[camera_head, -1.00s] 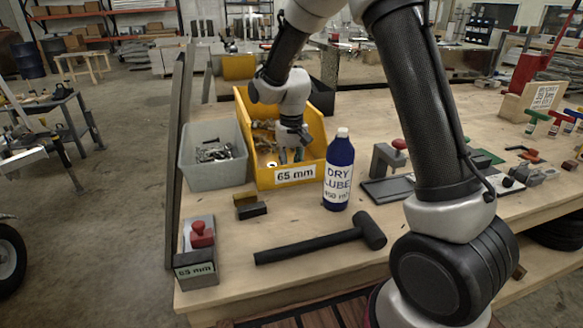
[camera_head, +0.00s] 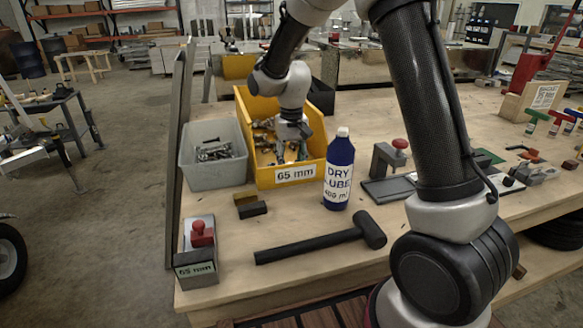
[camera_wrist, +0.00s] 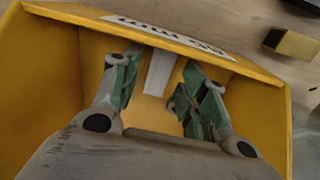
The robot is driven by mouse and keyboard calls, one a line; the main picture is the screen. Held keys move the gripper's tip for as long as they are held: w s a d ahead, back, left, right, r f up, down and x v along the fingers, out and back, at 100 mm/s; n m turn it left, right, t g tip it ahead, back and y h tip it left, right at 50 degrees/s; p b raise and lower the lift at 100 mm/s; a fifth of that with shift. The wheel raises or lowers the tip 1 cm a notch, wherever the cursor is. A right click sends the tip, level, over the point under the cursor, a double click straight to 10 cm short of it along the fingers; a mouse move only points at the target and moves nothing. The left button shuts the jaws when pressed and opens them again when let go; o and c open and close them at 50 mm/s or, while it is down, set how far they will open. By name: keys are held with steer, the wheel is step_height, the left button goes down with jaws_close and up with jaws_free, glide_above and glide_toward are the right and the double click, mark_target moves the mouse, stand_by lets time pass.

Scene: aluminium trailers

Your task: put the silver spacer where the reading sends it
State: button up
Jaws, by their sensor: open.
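My gripper (camera_head: 291,152) is down inside the yellow bin (camera_head: 262,177), whose front label reads "65 mm". In the wrist view my gripper (camera_wrist: 162,78) is open, with its green-padded fingers apart inside the bin. A silver-grey piece (camera_wrist: 160,72), perhaps the silver spacer, stands between the fingertips near the labelled wall; I cannot tell if either finger touches it. A small grey holder (camera_head: 197,281) with a red-knobbed part (camera_head: 201,235) also reads "65 mm", at the table's front left corner.
A grey bin (camera_head: 215,178) of metal parts stands left of the yellow bin. A blue dry lube bottle (camera_head: 339,180) stands close at its right front. A black mallet (camera_head: 310,245) and a small yellow-and-black block (camera_head: 251,207) lie in front. Bare tabletop lies between them.

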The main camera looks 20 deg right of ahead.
step_height(320, 180, up, 10)
stand_by(0.3)
steer(key=shift+r, duration=0.15)
steer(key=s+d+r+t, duration=0.3)
steer(key=s+d+r, duration=0.8)
steer(key=s, duration=0.4)
steer(key=s+d+f, duration=0.1)
steer(key=s+d, duration=0.1)
steer(key=s, duration=0.5)
steer(key=s+d+f+t, duration=0.1)
steer(key=s+d+f, duration=0.1)
steer(key=s, duration=0.5)
